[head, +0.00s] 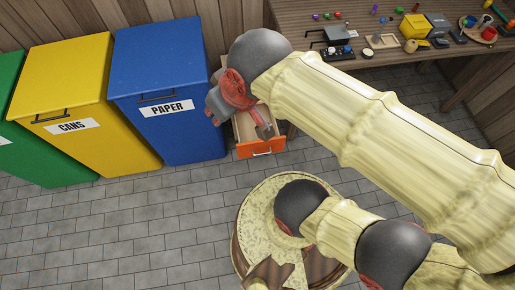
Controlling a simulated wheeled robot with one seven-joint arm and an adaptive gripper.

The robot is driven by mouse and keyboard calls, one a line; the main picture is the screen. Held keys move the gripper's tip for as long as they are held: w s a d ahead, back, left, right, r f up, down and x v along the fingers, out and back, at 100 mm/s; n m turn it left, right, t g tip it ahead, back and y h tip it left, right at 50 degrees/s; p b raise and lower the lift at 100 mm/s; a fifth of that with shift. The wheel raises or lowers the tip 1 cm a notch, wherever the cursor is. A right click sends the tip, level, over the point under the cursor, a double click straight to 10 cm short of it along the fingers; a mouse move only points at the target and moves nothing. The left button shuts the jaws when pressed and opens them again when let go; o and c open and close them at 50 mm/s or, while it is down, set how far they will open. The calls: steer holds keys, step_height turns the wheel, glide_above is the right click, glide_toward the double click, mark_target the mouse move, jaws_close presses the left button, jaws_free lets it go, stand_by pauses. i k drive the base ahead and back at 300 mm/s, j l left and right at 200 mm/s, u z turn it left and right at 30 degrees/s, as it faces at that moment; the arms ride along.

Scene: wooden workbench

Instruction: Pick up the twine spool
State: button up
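A small tan, rounded object (410,46) on the workbench may be the twine spool; it is too small to be sure. My gripper (262,128) is at the end of my cream arm, in front of the blue bin's right side and over the open orange drawer. It is well to the left of the tan object and apart from it. One reddish finger with a grey tip points down toward the drawer. The other fingertip is not clear, so I cannot tell whether the gripper is open or shut. I see nothing held in it.
The wooden workbench (380,62) holds several small tools, boxes and a round tray (470,30). An orange drawer (262,147) stands open below it. Blue (165,70), yellow (75,75) and green bins (12,150) stand at left. The tiled floor is clear at lower left.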

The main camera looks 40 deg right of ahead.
mark_target(411, 45)
steer(key=k+l+z, duration=0.15)
steer(key=z, duration=2.4)
steer(key=i+j+z, duration=0.2)
steer(key=z, duration=0.25)
steer(key=i+j+z, duration=0.6)
steer(key=j+z, duration=0.3)
steer(key=l, duration=0.15)
